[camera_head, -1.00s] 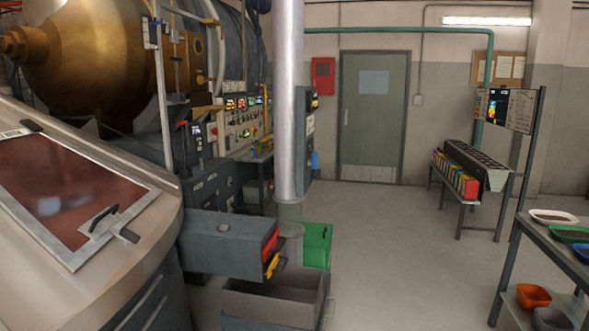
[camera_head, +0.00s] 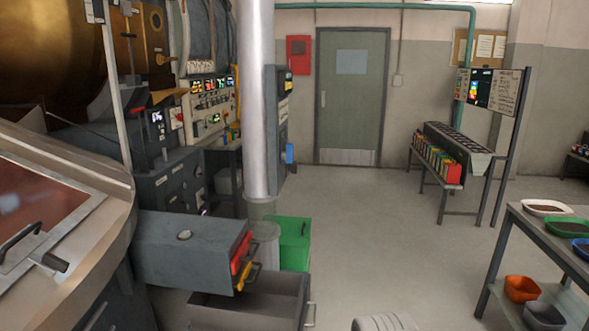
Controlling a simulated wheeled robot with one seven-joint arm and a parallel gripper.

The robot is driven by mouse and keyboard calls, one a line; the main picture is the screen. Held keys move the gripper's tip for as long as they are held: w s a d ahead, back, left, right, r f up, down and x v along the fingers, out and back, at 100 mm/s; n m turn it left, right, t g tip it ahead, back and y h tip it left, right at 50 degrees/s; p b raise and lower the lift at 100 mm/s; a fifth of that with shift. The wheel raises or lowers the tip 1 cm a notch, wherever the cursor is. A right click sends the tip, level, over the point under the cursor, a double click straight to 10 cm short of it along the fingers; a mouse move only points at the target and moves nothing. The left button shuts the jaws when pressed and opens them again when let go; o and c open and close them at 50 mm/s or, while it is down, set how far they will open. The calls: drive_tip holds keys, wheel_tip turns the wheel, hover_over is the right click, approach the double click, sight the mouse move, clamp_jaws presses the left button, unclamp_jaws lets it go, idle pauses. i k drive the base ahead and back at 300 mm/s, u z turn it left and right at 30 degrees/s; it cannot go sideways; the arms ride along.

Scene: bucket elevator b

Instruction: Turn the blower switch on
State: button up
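A control panel (camera_head: 208,107) with lit displays, knobs and small switches stands at the left behind the silver vertical pipe (camera_head: 257,100). Dark control boxes (camera_head: 165,190) with dials and a small screen stand below and left of it. A narrow grey panel (camera_head: 281,110) with a lit display and a blue part is just right of the pipe. I cannot tell which control is the blower switch; labels are too small to read.
A grey housing (camera_head: 185,250) with red and yellow handles, an open grey bin (camera_head: 245,312) and a green box (camera_head: 295,243) block the lower left. A pale ribbed part (camera_head: 385,322) shows at the bottom edge. Open floor lies ahead; a table (camera_head: 520,235) with bowls is right.

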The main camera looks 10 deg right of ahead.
sight(293, 167)
drive_tip(key=z, duration=1.1)
drive_tip(key=i, duration=2.9)
drive_tip(key=u, duration=3.55)
